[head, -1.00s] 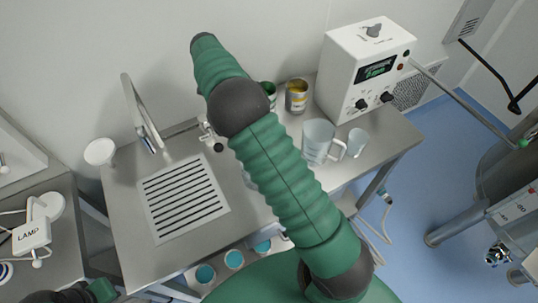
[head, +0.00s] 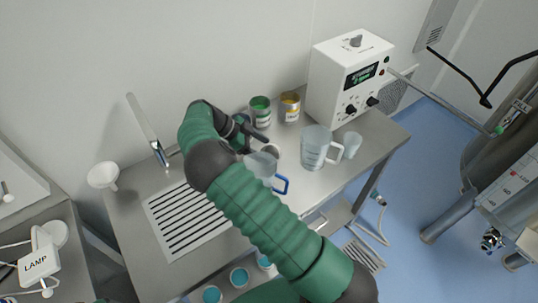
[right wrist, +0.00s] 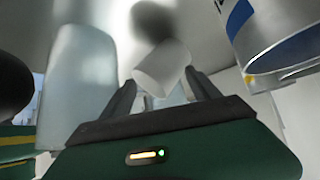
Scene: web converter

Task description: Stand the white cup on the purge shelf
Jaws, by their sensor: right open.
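The small white cup (right wrist: 161,68) shows in the right wrist view, tilted in the picture, between and just beyond my right gripper's fingertips. In the head view the white cup (head: 273,150) is partly hidden behind a clear jug with a blue handle (head: 262,168). My right gripper (head: 258,137) is open beside the cup, above the steel bench; its fingers also show spread in the right wrist view (right wrist: 165,88). I cannot tell whether they touch the cup. I cannot tell for certain which surface is the purge shelf. My left gripper is not in view.
A clear jug (head: 316,148), a clear beaker (head: 351,145) and a white instrument box (head: 350,80) stand to the right. A slotted drain (head: 185,218) and a tap (head: 148,130) are left.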

